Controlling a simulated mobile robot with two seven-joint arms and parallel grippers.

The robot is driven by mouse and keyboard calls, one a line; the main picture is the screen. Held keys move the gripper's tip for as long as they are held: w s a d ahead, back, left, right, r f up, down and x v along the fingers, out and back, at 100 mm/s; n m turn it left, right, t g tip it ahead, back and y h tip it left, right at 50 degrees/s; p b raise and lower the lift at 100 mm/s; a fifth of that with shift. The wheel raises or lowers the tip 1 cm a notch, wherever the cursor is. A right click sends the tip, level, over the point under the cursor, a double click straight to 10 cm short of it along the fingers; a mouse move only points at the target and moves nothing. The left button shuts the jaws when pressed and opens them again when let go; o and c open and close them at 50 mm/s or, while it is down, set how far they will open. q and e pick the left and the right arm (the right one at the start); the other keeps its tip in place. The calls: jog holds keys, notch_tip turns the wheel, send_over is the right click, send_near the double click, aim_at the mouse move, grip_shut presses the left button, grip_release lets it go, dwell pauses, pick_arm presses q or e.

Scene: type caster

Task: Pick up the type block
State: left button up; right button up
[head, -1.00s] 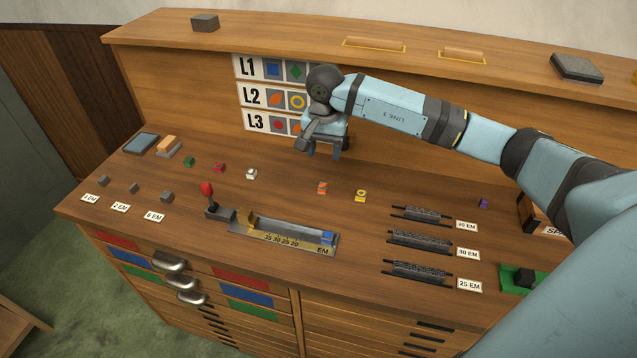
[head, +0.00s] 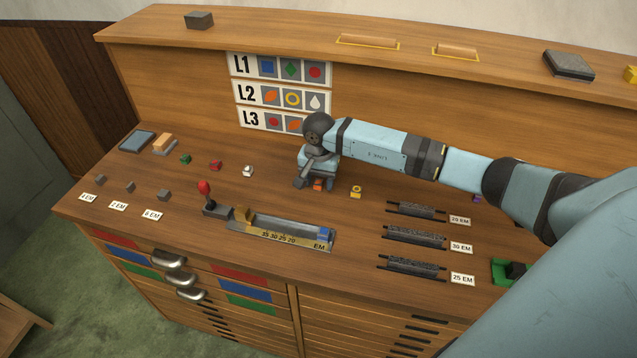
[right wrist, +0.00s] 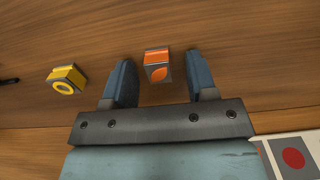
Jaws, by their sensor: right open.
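An orange type block (head: 318,186) with a leaf-shaped mark lies on the desk top, partly hidden by my right gripper (head: 315,184) in the head view. In the right wrist view the orange block (right wrist: 157,66) sits between and slightly beyond the two fingertips of my open right gripper (right wrist: 161,75), with gaps on both sides. The fingers do not touch it. A yellow type block (head: 356,191) with a ring mark stands to its right in the head view; it also shows in the right wrist view (right wrist: 66,79). My left gripper is not in view.
Green (head: 185,159), red (head: 216,165) and white (head: 248,171) blocks lie to the left. Dark spacing racks (head: 415,236) stand at the right. A sign (head: 280,95) hangs behind.

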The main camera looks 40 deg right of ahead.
grip_shut()
jog(key=shift+r, duration=0.2)
